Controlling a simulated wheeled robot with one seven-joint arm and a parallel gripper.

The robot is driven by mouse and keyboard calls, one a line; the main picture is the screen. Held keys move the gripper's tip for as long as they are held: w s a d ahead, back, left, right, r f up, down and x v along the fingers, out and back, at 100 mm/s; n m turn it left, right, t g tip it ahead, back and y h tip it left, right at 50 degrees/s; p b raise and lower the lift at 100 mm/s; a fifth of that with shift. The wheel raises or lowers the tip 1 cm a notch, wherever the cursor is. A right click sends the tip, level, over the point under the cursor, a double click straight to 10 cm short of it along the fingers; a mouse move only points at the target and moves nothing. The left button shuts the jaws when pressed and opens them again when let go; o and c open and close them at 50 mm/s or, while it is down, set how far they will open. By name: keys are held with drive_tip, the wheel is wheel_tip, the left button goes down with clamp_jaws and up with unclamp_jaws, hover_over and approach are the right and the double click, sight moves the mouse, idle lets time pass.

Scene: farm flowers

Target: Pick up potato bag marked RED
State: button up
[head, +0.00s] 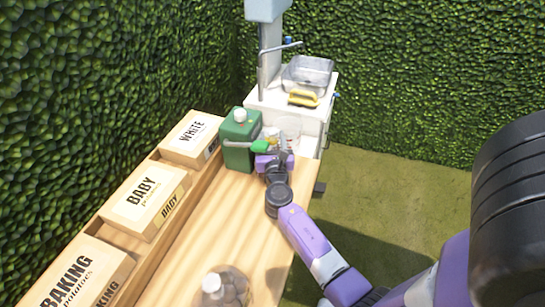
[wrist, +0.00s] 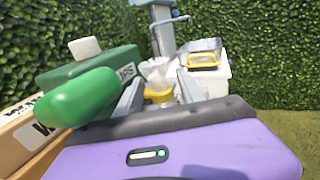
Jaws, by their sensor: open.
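No bag marked RED can be read in either view. Potato packages marked WHITE (head: 191,136), BABY (head: 145,198) and BAKING (head: 78,277) stand in a row along the left side of the wooden table (head: 212,222).
A clear container (head: 224,285) is on the near table; mid-table is clear.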

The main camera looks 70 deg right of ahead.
clamp_jaws()
drive_tip(key=shift+r, duration=0.1)
idle(1.3)
